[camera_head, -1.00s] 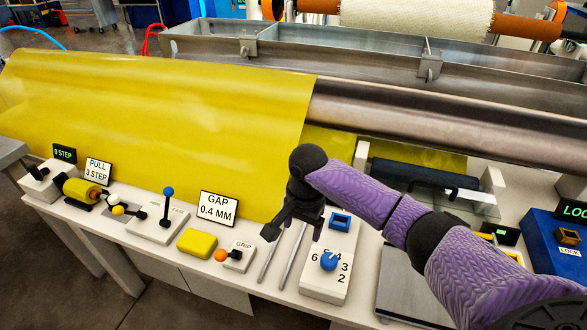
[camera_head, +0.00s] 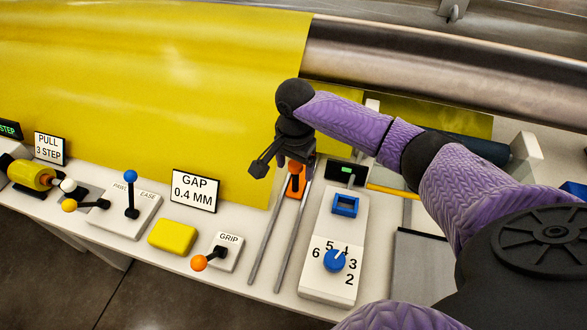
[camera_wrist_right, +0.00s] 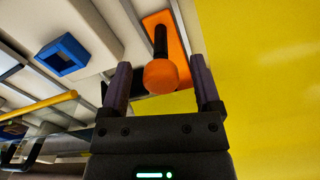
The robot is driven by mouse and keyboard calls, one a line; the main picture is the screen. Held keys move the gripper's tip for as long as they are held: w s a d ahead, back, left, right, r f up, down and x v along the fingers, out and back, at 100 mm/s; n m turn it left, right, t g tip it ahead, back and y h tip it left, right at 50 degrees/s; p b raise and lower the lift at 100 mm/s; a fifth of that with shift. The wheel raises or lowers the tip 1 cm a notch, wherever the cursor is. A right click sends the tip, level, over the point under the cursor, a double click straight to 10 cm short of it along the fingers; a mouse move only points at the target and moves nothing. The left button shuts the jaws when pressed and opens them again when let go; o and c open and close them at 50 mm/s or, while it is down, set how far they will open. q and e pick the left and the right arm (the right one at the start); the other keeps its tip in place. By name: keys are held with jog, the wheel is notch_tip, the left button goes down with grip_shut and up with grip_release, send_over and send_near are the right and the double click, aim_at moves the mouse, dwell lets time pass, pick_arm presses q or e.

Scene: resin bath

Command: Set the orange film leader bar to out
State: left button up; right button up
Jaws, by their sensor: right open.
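The orange leader bar (camera_head: 295,183) shows as an orange piece at the far end of two parallel metal rails on the bench, partly hidden by my right gripper. In the right wrist view it is an orange plate (camera_wrist_right: 181,28) with a black stem and a round orange knob (camera_wrist_right: 160,76). My right gripper (camera_head: 285,167) is above the far end of the rails. Its open fingers (camera_wrist_right: 160,78) stand either side of the knob in the wrist view, with visible gaps. Whether they are level with the knob I cannot tell. My left gripper is out of view.
A blue square frame (camera_head: 345,205) and a blue numbered dial (camera_head: 334,260) stand right of the rails. The GRIP lever (camera_head: 207,258) and a yellow block (camera_head: 172,235) are to the left. Yellow film (camera_head: 150,85) hangs behind. A yellow-orange rod (camera_head: 393,191) lies to the right.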

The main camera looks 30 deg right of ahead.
jog(key=shift+f, duration=0.35)
jog(key=shift+r, duration=0.1)
grip_shut()
dwell(1.1)
